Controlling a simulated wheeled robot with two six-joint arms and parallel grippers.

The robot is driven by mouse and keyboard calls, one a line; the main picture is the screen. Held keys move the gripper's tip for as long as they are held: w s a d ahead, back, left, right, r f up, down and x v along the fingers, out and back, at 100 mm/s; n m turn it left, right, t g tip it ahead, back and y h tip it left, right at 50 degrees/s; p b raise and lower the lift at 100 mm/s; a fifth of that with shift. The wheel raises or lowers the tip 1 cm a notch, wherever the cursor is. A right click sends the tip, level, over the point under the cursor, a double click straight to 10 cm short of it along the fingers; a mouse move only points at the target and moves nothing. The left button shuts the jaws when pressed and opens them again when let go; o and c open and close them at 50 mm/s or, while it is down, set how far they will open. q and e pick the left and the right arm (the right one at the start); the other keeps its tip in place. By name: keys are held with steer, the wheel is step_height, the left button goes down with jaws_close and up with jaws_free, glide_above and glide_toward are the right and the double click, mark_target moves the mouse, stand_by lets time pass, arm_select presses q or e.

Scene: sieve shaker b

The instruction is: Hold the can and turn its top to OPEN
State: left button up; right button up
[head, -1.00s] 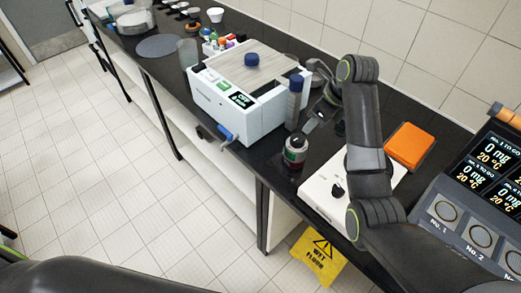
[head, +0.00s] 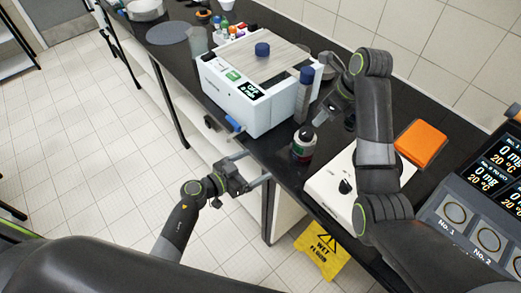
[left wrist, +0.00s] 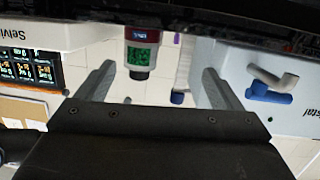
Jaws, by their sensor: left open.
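The can (head: 303,146) stands upright near the front edge of the dark bench, with a dark body and a pale top. In the wrist view the can lies beyond the spread fingers (left wrist: 158,69). My right gripper (head: 327,113) hangs above and behind the can; its jaw opening is unclear. OPEN markings are not readable.
A white shaker box (head: 262,90) with a blue knob stands behind left of the can. A blue-capped tube (head: 304,92) stands beside it. A white device with a black knob (head: 345,186) is close right. An orange block (head: 420,143) lies further right.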

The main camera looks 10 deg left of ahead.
mark_target(305, 144)
arm_select(q)
step_height(305, 144, up, 7)
steer(key=d+m+g, duration=0.2)
steer(key=d+g, duration=0.1)
steer(key=x, duration=1.1)
steer(key=w+x, duration=0.1)
steer(key=x, duration=0.5)
steer(key=shift+a, duration=0.3)
